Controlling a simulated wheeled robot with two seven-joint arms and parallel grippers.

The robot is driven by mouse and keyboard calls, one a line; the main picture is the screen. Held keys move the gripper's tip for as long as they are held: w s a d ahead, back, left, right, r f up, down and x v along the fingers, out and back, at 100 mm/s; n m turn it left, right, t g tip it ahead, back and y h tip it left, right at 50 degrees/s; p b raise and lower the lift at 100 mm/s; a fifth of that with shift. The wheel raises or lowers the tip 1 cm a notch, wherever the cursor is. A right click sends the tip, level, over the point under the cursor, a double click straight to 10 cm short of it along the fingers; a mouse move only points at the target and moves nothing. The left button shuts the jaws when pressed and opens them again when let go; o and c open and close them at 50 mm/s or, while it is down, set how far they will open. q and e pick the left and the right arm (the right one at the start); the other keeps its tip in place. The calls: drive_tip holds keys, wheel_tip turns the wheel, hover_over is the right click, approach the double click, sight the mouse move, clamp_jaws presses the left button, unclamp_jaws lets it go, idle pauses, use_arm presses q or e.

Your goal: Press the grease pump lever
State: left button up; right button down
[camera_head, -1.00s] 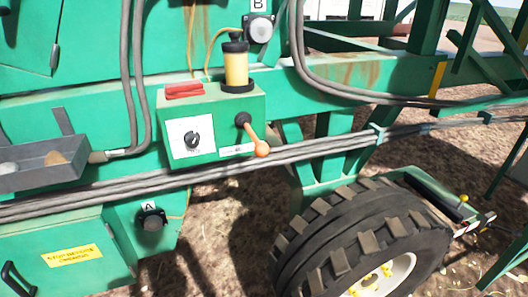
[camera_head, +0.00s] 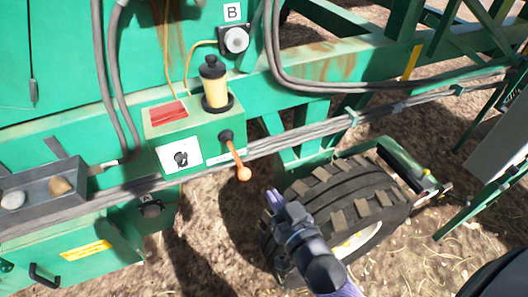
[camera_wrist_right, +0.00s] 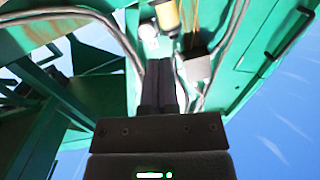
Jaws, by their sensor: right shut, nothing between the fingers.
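The grease pump lever (camera_head: 235,156) is a short orange arm with a round orange knob, slanting down to the right from a black pivot on the front of the green pump box (camera_head: 212,137). The yellow grease reservoir (camera_head: 215,92) with a black cap stands on the box. My right gripper (camera_head: 274,200) is shut and empty, below and to the right of the knob in the picture, apart from it. Its closed dark fingers (camera_wrist_right: 172,82) also show in the right wrist view; I cannot make out the lever there. My left gripper is not in view.
A black dial (camera_head: 181,159) on a white plate and a red block (camera_head: 168,112) are on the box. Grey hoses (camera_head: 290,140) run just beside the lever. A large tyre (camera_head: 335,205) sits below right. A grey tray (camera_head: 38,190) with stones is at left.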

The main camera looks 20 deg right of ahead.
drive_tip(key=shift+r, duration=0.6)
drive_tip(key=shift+w, duration=0.1)
hover_over(250, 172)
drive_tip(key=s, duration=0.3)
drive_tip(key=shift+w+a+f+b, duration=0.1)
drive_tip(key=shift+w+f+b, duration=0.15)
drive_tip(key=shift+f, duration=0.45)
drive_tip(key=shift+w+a+f+b, duration=0.15)
drive_tip(key=shift+f+b, duration=0.1)
drive_tip(key=shift+f, duration=0.5)
drive_tip(key=shift+w+f+b, duration=0.2)
drive_tip(key=shift+f+b, duration=0.05)
drive_tip(key=shift+f, duration=0.45)
